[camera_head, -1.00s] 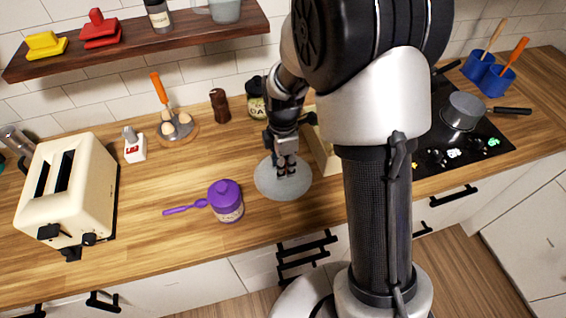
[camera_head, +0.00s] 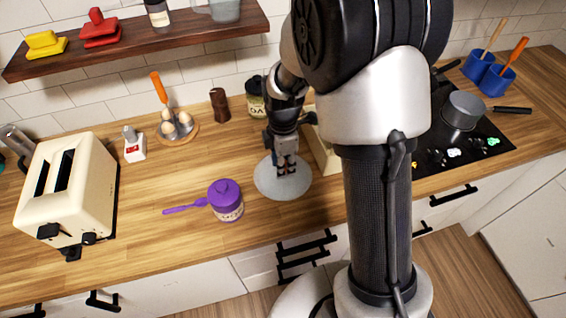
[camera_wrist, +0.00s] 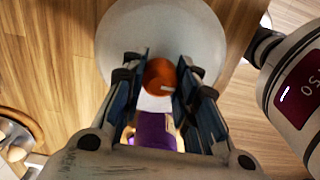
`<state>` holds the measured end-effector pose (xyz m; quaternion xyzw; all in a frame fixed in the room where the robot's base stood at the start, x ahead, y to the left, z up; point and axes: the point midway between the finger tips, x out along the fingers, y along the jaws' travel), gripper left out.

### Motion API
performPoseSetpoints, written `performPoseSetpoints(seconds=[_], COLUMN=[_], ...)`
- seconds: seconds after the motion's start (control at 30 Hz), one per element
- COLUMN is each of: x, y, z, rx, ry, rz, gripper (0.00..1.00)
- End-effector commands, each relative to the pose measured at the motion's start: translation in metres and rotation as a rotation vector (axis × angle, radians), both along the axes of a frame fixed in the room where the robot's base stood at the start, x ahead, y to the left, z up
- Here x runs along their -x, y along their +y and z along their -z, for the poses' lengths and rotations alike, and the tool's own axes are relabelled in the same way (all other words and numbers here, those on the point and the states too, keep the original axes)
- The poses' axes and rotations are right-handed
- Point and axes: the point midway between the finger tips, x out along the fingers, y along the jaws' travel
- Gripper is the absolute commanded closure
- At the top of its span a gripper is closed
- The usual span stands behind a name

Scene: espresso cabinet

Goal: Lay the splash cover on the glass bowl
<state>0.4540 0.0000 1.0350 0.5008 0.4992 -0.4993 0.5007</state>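The splash cover (camera_head: 266,184) is a round, flat grey disc near the front of the counter. In the wrist view it is a pale disc (camera_wrist: 115,35) with a round orange knob (camera_wrist: 159,77) near its middle. My gripper (camera_head: 286,171) points down over the disc. In the wrist view its fingers (camera_wrist: 161,75) stand on either side of the knob, very near it; I cannot tell if they press on it. What lies under the disc is hidden. I cannot make out the glass bowl for certain; a clear glass vessel (camera_head: 226,10) stands on the shelf, cut off by the top edge.
A purple jar (camera_head: 227,203) and purple spoon (camera_head: 186,208) are left of the disc. A cream box (camera_head: 323,150) is close on its right, partly hidden by my arm. The toaster (camera_head: 82,180), egg holder (camera_head: 178,130) and hob (camera_head: 470,140) are farther off. Bare counter lies between toaster and jar.

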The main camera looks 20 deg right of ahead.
Motion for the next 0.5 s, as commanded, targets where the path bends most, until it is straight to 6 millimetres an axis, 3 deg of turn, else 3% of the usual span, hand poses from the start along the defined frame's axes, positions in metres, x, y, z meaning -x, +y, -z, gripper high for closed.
performPoseSetpoints(seconds=[0.3, 0.5], x=[0.0017, 0.0014], y=[0.0000, 0.0000], z=[0.0022, 0.0018], rx=[0.000, 0.000], ry=[0.005, 0.004], rz=[0.000, 0.000], gripper=[0.50, 0.49])
